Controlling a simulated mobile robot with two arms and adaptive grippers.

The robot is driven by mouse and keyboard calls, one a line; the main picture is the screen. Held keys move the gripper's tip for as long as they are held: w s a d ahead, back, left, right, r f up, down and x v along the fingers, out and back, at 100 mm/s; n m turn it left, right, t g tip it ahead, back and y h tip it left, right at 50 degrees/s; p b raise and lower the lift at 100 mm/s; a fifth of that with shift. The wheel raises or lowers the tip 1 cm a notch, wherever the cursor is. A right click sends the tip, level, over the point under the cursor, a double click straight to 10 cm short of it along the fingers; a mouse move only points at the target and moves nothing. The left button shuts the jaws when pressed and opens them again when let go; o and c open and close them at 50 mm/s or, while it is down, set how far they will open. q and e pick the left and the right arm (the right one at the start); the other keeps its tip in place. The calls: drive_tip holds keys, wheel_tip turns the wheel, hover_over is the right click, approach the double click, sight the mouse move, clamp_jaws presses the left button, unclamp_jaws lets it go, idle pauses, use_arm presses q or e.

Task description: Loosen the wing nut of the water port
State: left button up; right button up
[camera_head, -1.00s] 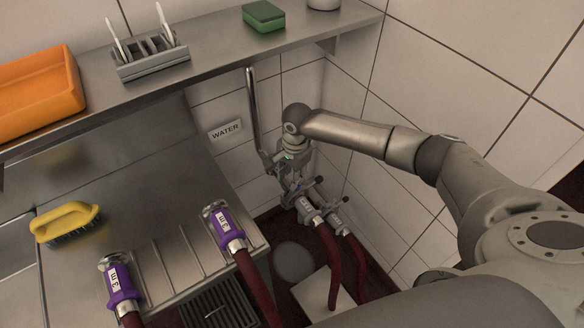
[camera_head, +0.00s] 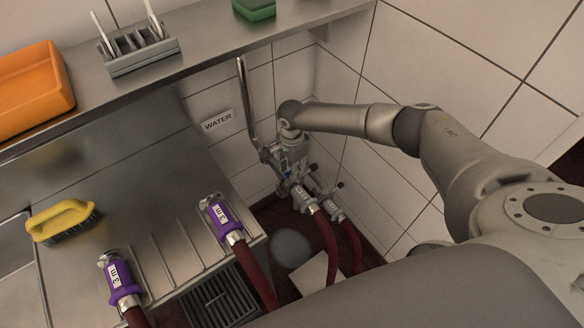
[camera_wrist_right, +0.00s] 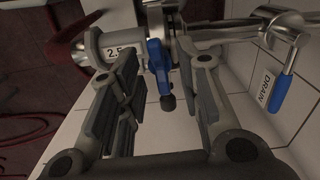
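The water port is at the corner below the WATER sign (camera_head: 217,121), where a steel pipe (camera_head: 246,105) comes down the wall. In the right wrist view, a blue wing-shaped piece with a dark round end (camera_wrist_right: 157,62) sits on the metal fitting, next to a grey hose coupling marked 2.5 (camera_wrist_right: 112,48). My right gripper (camera_wrist_right: 163,75) is open, its two fingers on either side of the blue piece, with visible gaps; contact is not seen. In the head view my right gripper (camera_head: 290,165) covers much of the port. My left gripper is not in view.
Two labelled hose couplings (camera_head: 305,199) stand close below my right gripper. Purple hose ends (camera_head: 218,217) lie on the steel drainer at left. A steel shelf (camera_head: 205,50) and tiled walls enclose the corner.

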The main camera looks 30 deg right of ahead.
drive_tip(key=shift+f, duration=0.35)
drive_tip(key=shift+c, duration=0.5)
clamp_jaws()
